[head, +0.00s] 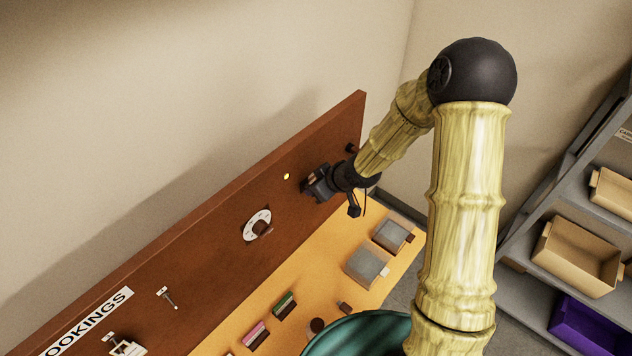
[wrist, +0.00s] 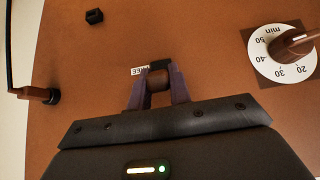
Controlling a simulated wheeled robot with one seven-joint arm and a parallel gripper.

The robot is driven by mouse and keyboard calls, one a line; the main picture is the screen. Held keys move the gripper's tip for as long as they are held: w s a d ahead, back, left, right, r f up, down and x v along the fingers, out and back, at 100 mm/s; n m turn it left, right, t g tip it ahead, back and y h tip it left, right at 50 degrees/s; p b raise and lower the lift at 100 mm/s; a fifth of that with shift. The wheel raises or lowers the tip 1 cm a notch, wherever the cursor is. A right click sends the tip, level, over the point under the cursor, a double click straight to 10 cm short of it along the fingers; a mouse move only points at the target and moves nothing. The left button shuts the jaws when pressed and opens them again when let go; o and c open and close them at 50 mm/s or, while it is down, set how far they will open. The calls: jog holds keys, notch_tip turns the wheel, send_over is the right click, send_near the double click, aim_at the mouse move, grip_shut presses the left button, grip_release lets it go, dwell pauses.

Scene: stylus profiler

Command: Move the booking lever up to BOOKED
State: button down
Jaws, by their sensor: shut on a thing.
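The booking lever (wrist: 159,79) shows in the wrist view as a brown knob with a dark part beside it, between my two purple-grey fingers. My gripper (wrist: 157,92) is shut on it, close to the brown board. A small white label (wrist: 140,71), upside down and seemingly reading FREE, is partly visible beside the knob. In the head view my gripper (head: 312,188) is at the board's right part, and it hides the lever. No BOOKED label can be read in either view.
A round white minute dial (head: 258,225) with a brown knob is on the brown board (head: 215,250), left of my gripper. A small yellow light (head: 286,176) is near my gripper. Grey-lidded boxes (head: 367,265) stand on the yellow counter below. A shelf with bins (head: 575,257) is at right.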

jog(key=shift+w+r, duration=0.1)
jog(key=c, duration=1.3)
grip_release()
jog(key=shift+s+d+r, duration=0.2)
jog(key=shift+d+r, duration=0.1)
jog(key=shift+r, duration=0.15)
jog(key=shift+p+v, duration=3.25)
jog(key=shift+v, duration=4.8)
